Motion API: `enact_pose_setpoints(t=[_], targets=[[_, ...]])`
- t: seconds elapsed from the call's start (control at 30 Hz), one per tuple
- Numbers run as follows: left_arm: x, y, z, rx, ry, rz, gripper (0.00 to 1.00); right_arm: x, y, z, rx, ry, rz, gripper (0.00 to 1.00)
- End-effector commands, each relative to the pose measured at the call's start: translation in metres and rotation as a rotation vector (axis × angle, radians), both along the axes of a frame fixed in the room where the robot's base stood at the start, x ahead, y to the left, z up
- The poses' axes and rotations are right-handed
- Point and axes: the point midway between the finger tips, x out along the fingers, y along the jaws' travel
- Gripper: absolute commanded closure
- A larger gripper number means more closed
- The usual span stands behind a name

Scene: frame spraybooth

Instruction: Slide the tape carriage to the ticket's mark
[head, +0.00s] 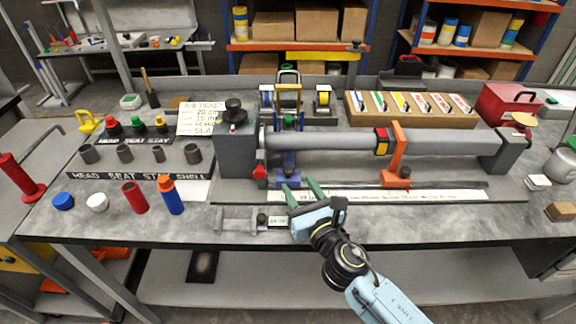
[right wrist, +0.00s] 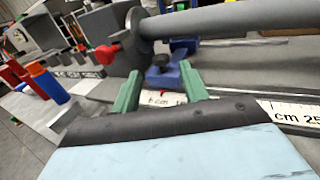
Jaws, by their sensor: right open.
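The blue tape carriage (head: 285,168) sits on the bench rail near the left end of the grey tube. In the right wrist view its blue base (right wrist: 167,76) with a dark knob is just beyond my fingertips. My right gripper (head: 304,188) is open, its green fingers apart in front of the carriage and above the scale; nothing is visibly held. The white scale strip (head: 420,195) runs along the rail's front; the wrist view shows part of it (right wrist: 300,115). The job ticket (head: 201,118) stands at the back left, its lines too small to read surely. My left gripper is not in view.
The grey tube (head: 340,141) runs between two end blocks, with an orange support (head: 395,158) on the rail right of the carriage. A red knob (head: 259,172) is at the left block. A grey tool (head: 238,219) lies at the front; a blue-and-orange bottle (head: 171,196) stands left.

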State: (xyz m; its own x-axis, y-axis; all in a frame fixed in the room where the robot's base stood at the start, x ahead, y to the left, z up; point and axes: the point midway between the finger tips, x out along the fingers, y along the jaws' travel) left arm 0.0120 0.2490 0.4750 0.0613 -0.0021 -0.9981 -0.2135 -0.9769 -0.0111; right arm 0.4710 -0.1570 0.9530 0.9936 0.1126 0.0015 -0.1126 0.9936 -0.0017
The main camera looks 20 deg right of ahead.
Motion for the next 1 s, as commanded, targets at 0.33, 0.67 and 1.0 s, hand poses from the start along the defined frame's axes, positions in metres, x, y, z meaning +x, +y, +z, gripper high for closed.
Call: enact_pose_setpoints(t=[0.33, 0.67, 1.0], targets=[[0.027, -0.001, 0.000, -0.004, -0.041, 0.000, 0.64, 0.061, 0.007, 0.000, 0.002, -0.001, 0.000, 0.56], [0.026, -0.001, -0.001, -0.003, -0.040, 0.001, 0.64, 0.073, 0.008, -0.001, 0.002, 0.001, 0.000, 0.56], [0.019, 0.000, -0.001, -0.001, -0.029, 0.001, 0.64, 0.073, 0.008, 0.000, 0.002, 0.001, 0.000, 0.82]])
